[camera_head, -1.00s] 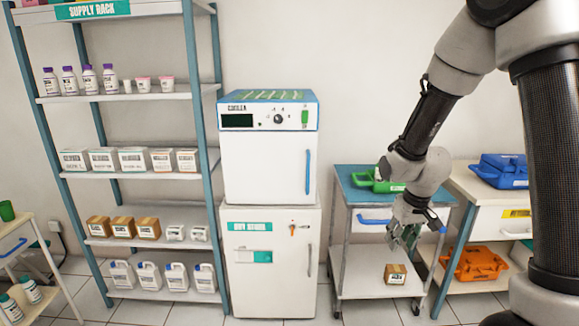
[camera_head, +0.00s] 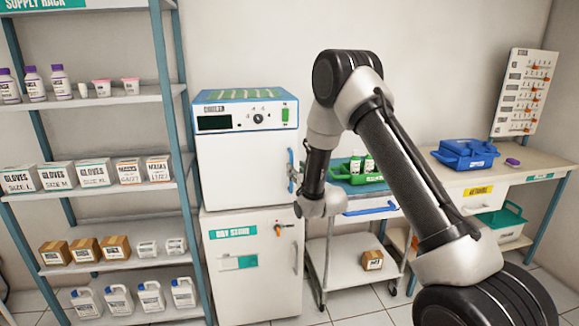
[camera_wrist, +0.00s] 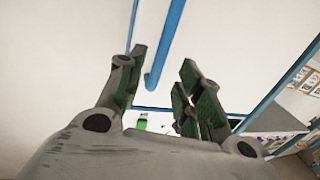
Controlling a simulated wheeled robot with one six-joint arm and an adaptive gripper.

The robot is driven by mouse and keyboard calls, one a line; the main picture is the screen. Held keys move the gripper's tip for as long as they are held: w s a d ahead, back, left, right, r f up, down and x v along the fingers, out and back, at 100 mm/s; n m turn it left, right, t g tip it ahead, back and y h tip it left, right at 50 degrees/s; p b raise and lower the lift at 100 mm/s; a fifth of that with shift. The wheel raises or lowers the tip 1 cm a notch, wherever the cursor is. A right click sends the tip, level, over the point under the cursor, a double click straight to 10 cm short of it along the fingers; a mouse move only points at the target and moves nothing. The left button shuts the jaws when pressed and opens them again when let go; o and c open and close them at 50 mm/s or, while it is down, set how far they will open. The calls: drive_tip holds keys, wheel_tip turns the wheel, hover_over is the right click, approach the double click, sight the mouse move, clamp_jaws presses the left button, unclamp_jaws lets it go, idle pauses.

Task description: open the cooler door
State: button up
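The cooler (camera_head: 238,172) is a white box with a blue top and a control panel, standing on a white dry-store cabinet. Its door (camera_wrist: 60,60) looks closed. A vertical blue handle (camera_head: 291,158) runs along the door's right side. My gripper (camera_wrist: 163,57) is open and holds nothing. In the head view my gripper (camera_head: 293,175) is small and partly hidden by my wrist, beside the handle's lower part. I cannot tell whether a finger touches the handle.
The supply rack (camera_head: 100,188) stands close on the cooler's left. A cart (camera_head: 345,272) with a green tray (camera_head: 350,178) of bottles and a small box (camera_head: 372,260) stands right of it. A bench with a blue case (camera_head: 465,154) is farther right. Floor shows in front.

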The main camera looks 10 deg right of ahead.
drive_tip(key=w, duration=0.3)
drive_tip(key=w+a, duration=0.1)
drive_tip(key=w, duration=0.1)
drive_tip(key=shift+w, duration=0.35)
clamp_jaws()
